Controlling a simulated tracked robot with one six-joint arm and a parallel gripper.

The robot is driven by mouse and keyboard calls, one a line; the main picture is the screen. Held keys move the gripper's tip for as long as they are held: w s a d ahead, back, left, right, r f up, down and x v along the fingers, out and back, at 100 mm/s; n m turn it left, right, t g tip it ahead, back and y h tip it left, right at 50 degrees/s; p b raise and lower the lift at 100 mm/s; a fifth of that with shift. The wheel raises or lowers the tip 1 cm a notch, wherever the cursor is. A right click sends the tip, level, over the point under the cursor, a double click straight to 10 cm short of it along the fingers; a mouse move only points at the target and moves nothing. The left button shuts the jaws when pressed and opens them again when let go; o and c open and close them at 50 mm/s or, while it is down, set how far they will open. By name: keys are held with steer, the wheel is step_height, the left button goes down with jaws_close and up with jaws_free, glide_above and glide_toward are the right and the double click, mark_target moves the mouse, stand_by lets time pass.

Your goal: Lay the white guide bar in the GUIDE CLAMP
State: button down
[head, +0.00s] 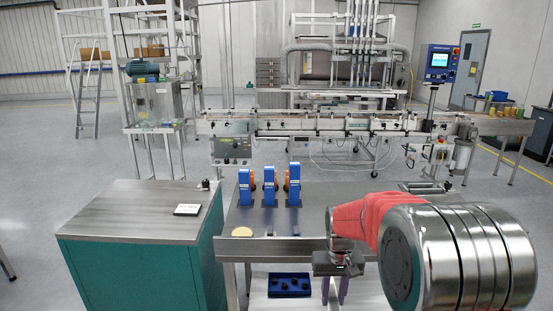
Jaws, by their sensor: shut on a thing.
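My gripper (335,298) is in the lower middle of the head view, in front of the bench's front edge. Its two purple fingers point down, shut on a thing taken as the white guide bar. The bar itself cannot be made out against the pale surface and the picture's lower edge. Three upright blue clamps with orange parts stand on the grey bench (330,200): a left one (244,187), a middle one (269,187) and a right one (293,185). Their labels are too small to read, so I cannot tell which is the GUIDE CLAMP. My gripper is nearer and right of them.
A blue tray (289,285) with several dark knobs lies left of my gripper. A teal cabinet (140,270) with a small white card (187,210) stands left. The conveyor (340,122) runs behind.

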steer(key=s+f, duration=0.4)
steer(key=f, duration=1.1)
steer(key=shift+d, duration=0.15)
